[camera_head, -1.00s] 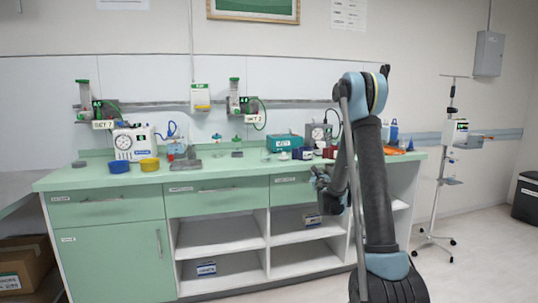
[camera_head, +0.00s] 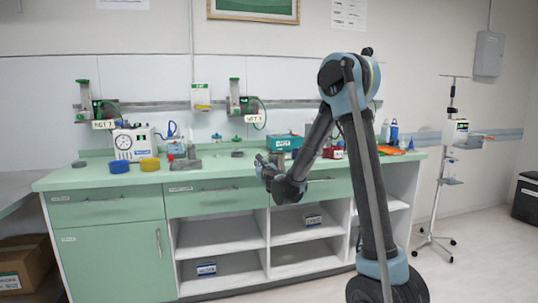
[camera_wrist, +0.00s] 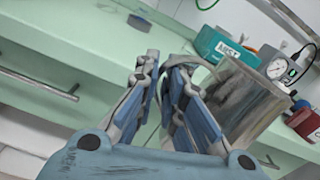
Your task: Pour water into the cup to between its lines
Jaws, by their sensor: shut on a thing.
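My gripper (camera_wrist: 166,105) shows large in the wrist view, its two blue-padded fingers closed around a thin part of a grey, shiny jug-like vessel (camera_wrist: 240,100). The vessel's wide body stands just right of the fingers and looks tilted in this slanted view. Its inside and any water cannot be made out. In the head view my gripper (camera_head: 265,168) is small, in front of the counter's front edge near the middle drawers. The vessel is not clear there. I cannot pick out a cup with lines in either view.
The green counter (camera_head: 215,168) carries a blue round container (camera_head: 120,166), a yellow one (camera_head: 150,164), a gauge device (camera_head: 132,143) and a teal box (camera_head: 285,142). Red items (camera_head: 333,153) stand right, partly behind my arm. Open shelves lie below. The counter's middle is fairly clear.

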